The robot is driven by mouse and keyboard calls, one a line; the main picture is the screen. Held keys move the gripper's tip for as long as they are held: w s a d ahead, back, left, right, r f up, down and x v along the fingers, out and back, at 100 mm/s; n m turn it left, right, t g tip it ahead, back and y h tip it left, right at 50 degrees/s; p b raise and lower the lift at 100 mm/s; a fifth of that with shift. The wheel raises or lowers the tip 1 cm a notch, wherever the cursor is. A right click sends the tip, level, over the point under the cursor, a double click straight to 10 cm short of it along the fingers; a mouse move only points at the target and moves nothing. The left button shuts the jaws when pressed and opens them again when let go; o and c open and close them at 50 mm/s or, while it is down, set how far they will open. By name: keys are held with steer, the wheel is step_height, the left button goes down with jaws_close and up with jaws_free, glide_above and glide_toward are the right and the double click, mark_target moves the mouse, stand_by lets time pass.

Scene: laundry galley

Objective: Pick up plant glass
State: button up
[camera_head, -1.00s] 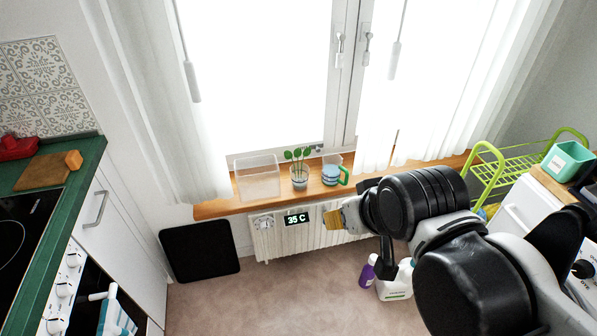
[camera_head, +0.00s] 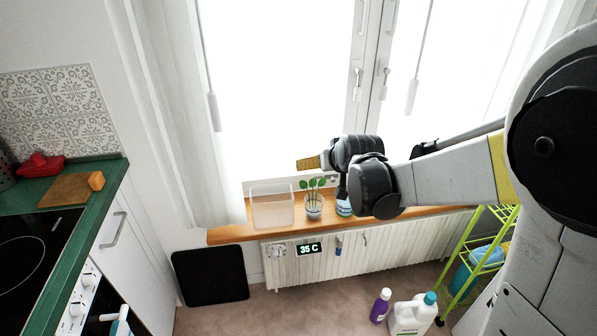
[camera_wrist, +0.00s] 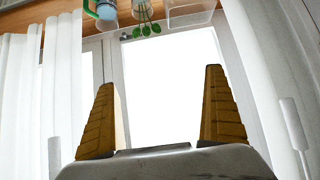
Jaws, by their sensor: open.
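The plant glass (camera_head: 313,206) is a small clear glass with a green leafy sprig. It stands upright on the wooden windowsill (camera_head: 232,234), between a clear box and a mug. In the wrist view its green leaves (camera_wrist: 146,29) show at the top edge, upside down; the glass is mostly cut off there. My gripper (camera_head: 308,163) has yellow ribbed fingers and is above the sill, just above the leaves in the head view, apart from the plant. In the wrist view my gripper (camera_wrist: 160,110) is open, with nothing between its fingers.
A clear empty box (camera_head: 272,208) stands left of the plant. A blue mug (camera_head: 344,207) stands close on its right, partly hidden by my arm; its green handle (camera_wrist: 91,8) shows in the wrist view. The window and white curtains (camera_head: 222,130) are behind.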

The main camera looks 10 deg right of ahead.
steer(key=x, duration=0.9)
steer(key=t+p, duration=0.1)
steer(key=t, duration=0.1)
glide_toward(313, 194)
step_height(313, 194, up, 9)
step_height(313, 194, down, 11)
steer(key=s+t, duration=0.1)
steer(key=b+x, duration=0.1)
steer(key=x, duration=0.2)
steer(key=b+x, duration=0.1)
steer(key=x, duration=0.3)
steer(key=r+b+x, duration=0.1)
steer(key=b+x, duration=0.1)
steer(key=x, duration=0.1)
steer(key=shift+w, duration=0.4)
steer(key=shift+r, duration=0.1)
steer(key=c, duration=1.2)
